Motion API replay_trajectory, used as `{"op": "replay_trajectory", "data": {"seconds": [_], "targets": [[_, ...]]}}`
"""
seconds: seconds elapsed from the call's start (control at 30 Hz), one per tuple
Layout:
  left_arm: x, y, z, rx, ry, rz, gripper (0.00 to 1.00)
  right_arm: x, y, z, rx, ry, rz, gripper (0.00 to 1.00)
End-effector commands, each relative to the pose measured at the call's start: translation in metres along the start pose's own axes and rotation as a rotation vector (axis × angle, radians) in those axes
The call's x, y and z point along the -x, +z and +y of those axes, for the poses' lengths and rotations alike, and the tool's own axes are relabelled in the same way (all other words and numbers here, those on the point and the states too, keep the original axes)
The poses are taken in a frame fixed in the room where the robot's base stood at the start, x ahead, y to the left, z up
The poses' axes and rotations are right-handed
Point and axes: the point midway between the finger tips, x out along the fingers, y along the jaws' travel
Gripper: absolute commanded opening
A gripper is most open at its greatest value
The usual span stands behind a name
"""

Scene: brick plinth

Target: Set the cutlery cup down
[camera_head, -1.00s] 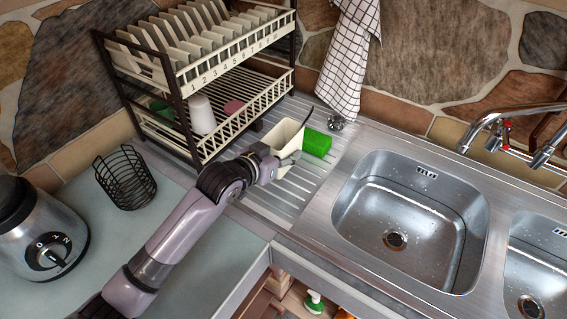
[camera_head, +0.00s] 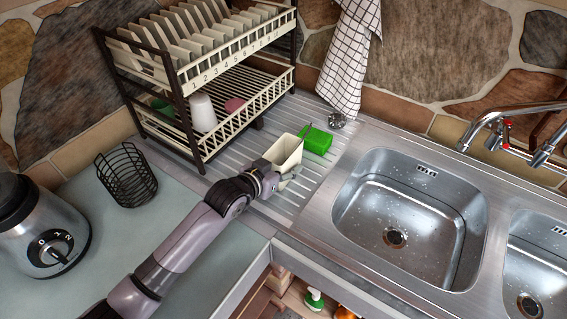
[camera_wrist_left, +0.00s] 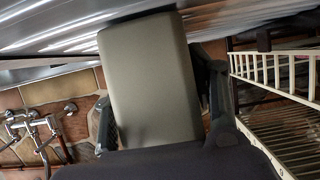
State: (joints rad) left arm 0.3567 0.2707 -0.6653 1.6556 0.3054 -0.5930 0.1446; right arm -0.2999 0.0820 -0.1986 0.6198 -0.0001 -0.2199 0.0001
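The cutlery cup (camera_head: 288,152) is a cream, tapered cup over the ribbed metal drainboard, beside the green sponge (camera_head: 318,140). A thin dark piece shows at its rim. My left gripper (camera_head: 279,180) is shut on the cup from its near side. In the left wrist view the cup's plain wall (camera_wrist_left: 150,85) fills the space between the two dark fingers of the gripper (camera_wrist_left: 158,105). The cup looks somewhat tilted in the head view. I cannot tell whether its base touches the drainboard. My right gripper is not in view.
The two-tier dish rack (camera_head: 205,150) with plates and cups stands close behind and left of the cup. The sink (camera_head: 415,215) lies to the right. A black wire basket (camera_head: 127,178) and a blender base (camera_head: 45,235) stand on the left counter. Bare drainboard lies around the cup's front.

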Motion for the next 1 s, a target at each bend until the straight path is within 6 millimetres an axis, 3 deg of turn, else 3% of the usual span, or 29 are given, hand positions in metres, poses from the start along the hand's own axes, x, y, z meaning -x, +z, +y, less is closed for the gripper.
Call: {"op": "replay_trajectory", "data": {"seconds": [0.2,0.57,0.77,1.0], "targets": [[0.000,0.000,0.000,0.000,0.000,0.000,0.68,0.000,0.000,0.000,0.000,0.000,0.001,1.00],[0.003,-0.003,0.000,0.000,0.000,0.000,0.68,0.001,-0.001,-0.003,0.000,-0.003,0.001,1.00],[0.030,-0.001,0.000,-0.001,0.000,-0.001,0.68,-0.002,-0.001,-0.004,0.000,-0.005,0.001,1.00],[0.079,-0.001,-0.001,-0.001,-0.001,-0.001,0.68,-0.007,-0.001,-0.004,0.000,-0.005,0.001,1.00]]}}
